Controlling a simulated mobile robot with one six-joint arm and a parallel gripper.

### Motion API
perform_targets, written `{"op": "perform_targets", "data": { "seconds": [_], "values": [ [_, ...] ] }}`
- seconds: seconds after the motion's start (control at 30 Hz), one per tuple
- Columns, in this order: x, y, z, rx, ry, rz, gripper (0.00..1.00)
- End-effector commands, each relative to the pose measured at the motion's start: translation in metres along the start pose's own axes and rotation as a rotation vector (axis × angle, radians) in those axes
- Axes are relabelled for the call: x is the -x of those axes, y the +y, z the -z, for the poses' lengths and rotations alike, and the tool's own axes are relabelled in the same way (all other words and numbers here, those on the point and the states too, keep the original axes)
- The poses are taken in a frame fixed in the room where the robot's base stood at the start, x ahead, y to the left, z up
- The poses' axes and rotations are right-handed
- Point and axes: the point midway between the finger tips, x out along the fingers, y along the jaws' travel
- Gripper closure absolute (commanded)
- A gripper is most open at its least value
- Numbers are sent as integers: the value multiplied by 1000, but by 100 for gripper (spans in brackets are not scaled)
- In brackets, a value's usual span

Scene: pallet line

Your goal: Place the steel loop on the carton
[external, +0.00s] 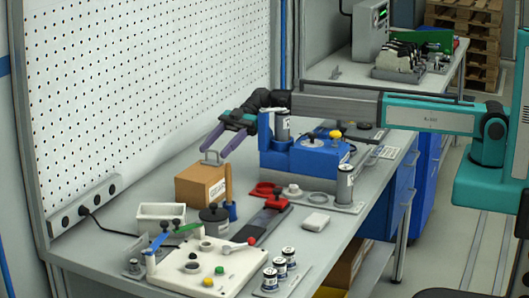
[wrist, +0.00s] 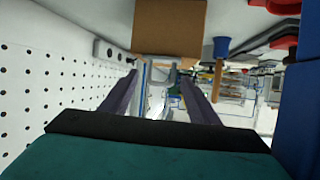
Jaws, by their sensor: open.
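The brown carton (external: 203,187) stands on the bench near the pegboard. It also shows at the top of the wrist view (wrist: 170,28). The small steel loop (external: 211,157) appears to stand upright on the carton's top face. In the wrist view a grey piece that looks like the loop (wrist: 163,72) lies against the carton's edge between my fingertips. My gripper (external: 212,151) is open, with its two purple fingers reaching down to either side of the loop, just above the carton. Whether a finger touches the loop cannot be told.
A blue-handled tool (external: 229,211) stands close beside the carton. A white bin (external: 161,215) and a dark grey pot (external: 213,219) are in front of it. A blue machine (external: 300,160) stands to the right under my arm. A power strip (external: 85,205) runs along the pegboard.

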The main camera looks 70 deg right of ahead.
Motion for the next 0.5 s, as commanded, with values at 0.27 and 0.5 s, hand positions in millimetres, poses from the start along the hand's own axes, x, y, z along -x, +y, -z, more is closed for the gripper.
{"op": "perform_targets", "data": {
  "seconds": [0.27, 0.5],
  "values": [
    [46, -1, -2, 0, 0, -2, 45],
    [80, 0, -2, 0, 0, -1, 45]
  ]
}}
